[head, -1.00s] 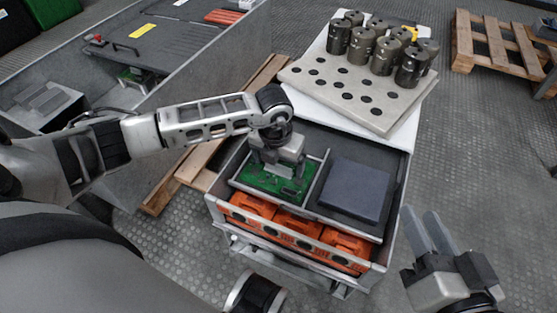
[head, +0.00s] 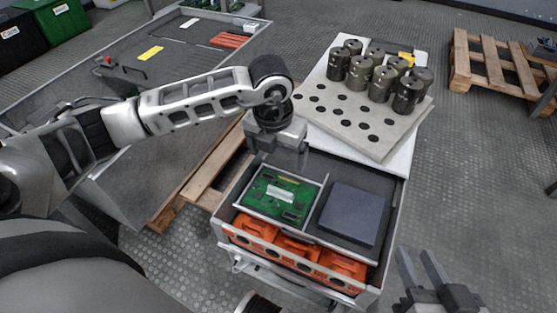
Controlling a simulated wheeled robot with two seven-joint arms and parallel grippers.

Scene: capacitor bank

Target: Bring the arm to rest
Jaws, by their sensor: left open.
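My left arm reaches in from the left. Its gripper (head: 277,160) points down above the back edge of the left tray compartment, open and empty. A green circuit board (head: 280,196) lies flat in that compartment, apart from the gripper and in full view. My right gripper (head: 420,268) is at the lower right over the floor, its two fingers spread apart with nothing between them.
A dark square block (head: 348,215) lies in the right compartment. Orange bins (head: 297,251) sit below at the front. Behind, a perforated plate (head: 352,118) carries several dark cylinders (head: 382,80). A grey cabinet (head: 180,55) stands at left, a wooden pallet (head: 490,60) at back right.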

